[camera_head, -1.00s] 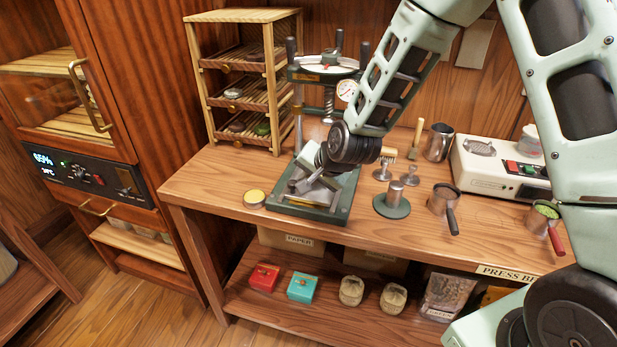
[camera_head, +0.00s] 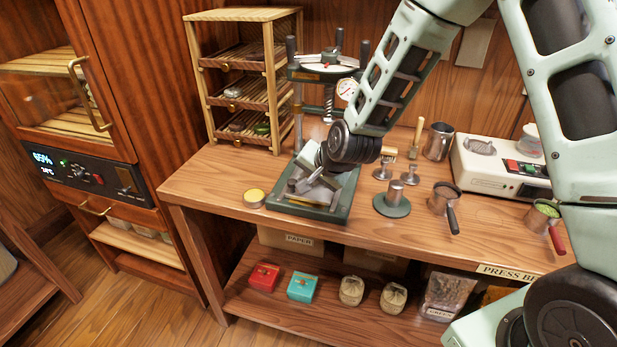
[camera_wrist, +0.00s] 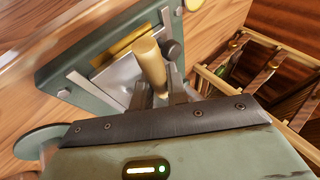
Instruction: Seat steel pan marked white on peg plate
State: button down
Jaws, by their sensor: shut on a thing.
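My gripper (camera_head: 320,168) is low over the green press base (camera_head: 338,212) on the bench. In the wrist view my gripper (camera_wrist: 161,96) is shut on a cream, rounded handle (camera_wrist: 149,62). The handle stands in front of a grey steel surface (camera_wrist: 117,78) on the green base (camera_wrist: 62,68). Small metal pegs (camera_wrist: 77,77) show at its border. The wrist and fingers hide much of the steel in the head view; whether it is seated or raised I cannot tell. No white mark is readable.
The press screw (camera_head: 329,100) and posts stand close behind my gripper. A green disc with a steel weight (camera_head: 391,206), a black-handled pan (camera_head: 443,197) and a red-handled pan (camera_head: 541,217) stand to the right. A wooden rack (camera_head: 202,80) stands back left.

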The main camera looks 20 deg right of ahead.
jog(key=shift+f, duration=0.25)
jog(key=c, duration=1.3)
grip_release()
jog(key=shift+r, duration=0.1)
jog(key=p+v, duration=0.2)
jog(key=v, duration=1.5)
jog(key=shift+s+a, duration=0.1)
jog(key=shift+s, duration=0.1)
